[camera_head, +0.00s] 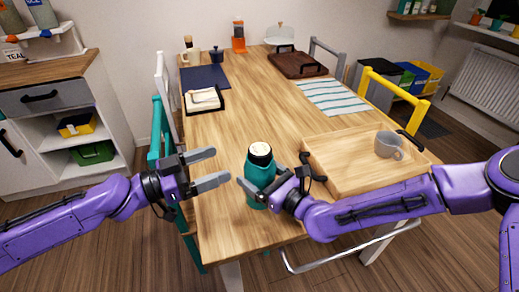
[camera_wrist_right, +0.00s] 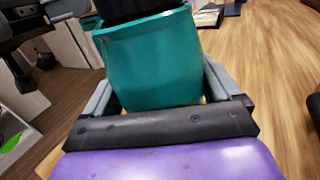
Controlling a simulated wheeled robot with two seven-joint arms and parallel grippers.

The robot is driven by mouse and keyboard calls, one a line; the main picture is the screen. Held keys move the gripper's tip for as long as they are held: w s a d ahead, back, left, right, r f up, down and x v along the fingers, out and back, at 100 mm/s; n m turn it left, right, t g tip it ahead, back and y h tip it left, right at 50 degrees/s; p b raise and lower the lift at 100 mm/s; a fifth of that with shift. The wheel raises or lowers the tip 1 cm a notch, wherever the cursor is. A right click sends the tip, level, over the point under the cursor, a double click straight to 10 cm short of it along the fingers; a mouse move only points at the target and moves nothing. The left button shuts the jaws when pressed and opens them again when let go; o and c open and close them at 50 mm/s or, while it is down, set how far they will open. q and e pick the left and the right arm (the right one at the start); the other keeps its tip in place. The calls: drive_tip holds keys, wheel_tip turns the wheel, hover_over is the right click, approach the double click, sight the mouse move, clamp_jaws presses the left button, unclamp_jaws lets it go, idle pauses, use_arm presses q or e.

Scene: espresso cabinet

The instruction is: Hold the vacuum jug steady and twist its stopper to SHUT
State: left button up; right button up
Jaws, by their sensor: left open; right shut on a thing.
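The teal vacuum jug (camera_head: 259,172) stands upright on the wooden table near its front edge. Its pale round stopper (camera_head: 260,149) sits on top, and any marking on it is too small to read. My right gripper (camera_head: 262,186) is shut on the jug's body from the right. In the right wrist view the jug's teal side (camera_wrist_right: 155,65) fills the space between the fingers, with a dark band above it. My left gripper (camera_head: 222,168) is open and empty, to the left of the jug and apart from it.
A wooden tray (camera_head: 340,183) with a grey mug (camera_head: 388,145) lies right of the jug. A dark holder with white napkins (camera_head: 204,98), a striped cloth (camera_head: 333,97) and a dark brown tray (camera_head: 300,65) lie farther back. The middle of the table (camera_head: 255,100) is clear.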

sight(249, 153)
use_arm(q)
drive_tip(key=shift+m, duration=0.3)
drive_tip(key=x, duration=1.2)
drive_tip(key=shift+s+d, duration=0.1)
drive_tip(key=shift+s, duration=0.2)
drive_tip(key=c, duration=1)
